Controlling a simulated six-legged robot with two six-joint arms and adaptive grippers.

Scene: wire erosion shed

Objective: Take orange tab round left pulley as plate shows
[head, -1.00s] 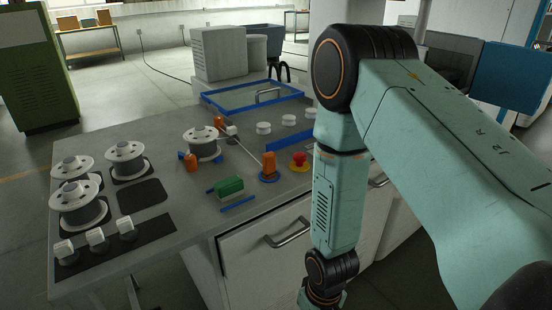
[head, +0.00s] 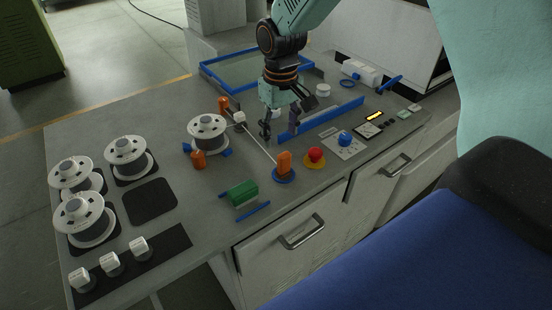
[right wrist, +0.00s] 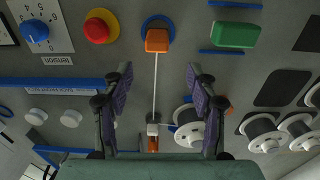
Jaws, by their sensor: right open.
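An orange tab (head: 284,163) stands upright on a blue round base on the bench; it also shows at the top of the right wrist view (right wrist: 157,41). A thin pale wire (right wrist: 155,85) runs straight from it to a small white block (head: 239,117) beside a white-flanged spool (head: 207,130). My right gripper (head: 279,124) is above the bench behind the tab, open and empty. In the right wrist view its fingers (right wrist: 158,85) are either side of the wire, apart from it. I cannot tell which part is the left pulley, and no plate is readable. My left gripper is out of view.
Two orange posts (head: 198,160) (head: 223,103) flank the spool. A green block (head: 242,193), red button (head: 315,156), blue rail (head: 322,119) and blue knob (head: 345,138) are nearby. Several spools (head: 125,154) stand at left. White discs (head: 323,90) sit behind the rail.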

